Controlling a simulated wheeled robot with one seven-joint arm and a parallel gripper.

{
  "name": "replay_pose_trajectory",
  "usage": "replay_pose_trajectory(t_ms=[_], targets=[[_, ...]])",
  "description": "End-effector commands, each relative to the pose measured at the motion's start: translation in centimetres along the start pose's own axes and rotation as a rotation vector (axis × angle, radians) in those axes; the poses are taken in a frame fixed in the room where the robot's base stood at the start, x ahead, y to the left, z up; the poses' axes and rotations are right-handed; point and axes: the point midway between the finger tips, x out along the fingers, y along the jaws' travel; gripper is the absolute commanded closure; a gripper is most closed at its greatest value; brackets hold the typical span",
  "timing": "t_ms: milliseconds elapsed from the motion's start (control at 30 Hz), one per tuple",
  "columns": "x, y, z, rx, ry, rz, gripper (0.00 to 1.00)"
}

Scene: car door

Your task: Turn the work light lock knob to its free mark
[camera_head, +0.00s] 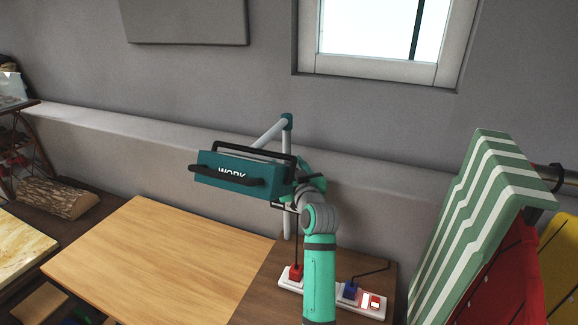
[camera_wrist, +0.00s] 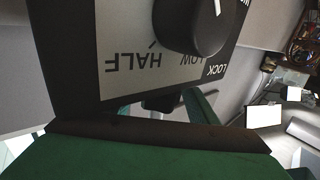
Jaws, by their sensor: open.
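The work light (camera_head: 240,172) is a teal box lettered "WORK", with black handles, on a grey and teal stand above the table. My gripper (camera_head: 300,188) is open at the light's right end, and its fingertips are hard to make out there. In the wrist view a round black knob (camera_wrist: 190,25) with a white pointer line sits on a grey marked plate (camera_wrist: 125,75). The plate reads HALF, LOW and LOCK, upside down. Another word at the upper right is cut off. The pointer runs near the top edge; I cannot tell which mark it meets. No jaw grip on the knob shows.
A wooden board (camera_head: 160,250) lies on the table at left. A striped green and white panel (camera_head: 480,215) stands at right. A log (camera_head: 55,198) lies at far left, below the window wall.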

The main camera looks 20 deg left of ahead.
Motion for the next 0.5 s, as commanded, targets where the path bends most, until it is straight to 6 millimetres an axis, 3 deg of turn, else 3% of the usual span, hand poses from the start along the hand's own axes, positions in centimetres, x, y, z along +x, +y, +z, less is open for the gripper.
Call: replay_pose_trajectory(t_ms=[167, 333, 500], targets=[[-0.03, 0.07, -0.01, 0.0, 0.0, 0.001, 0.46], [-0.04, 0.07, -0.01, 0.0, 0.0, 0.001, 0.85], [-0.03, 0.1, 0.01, 0.001, 0.0, -0.004, 0.88]])
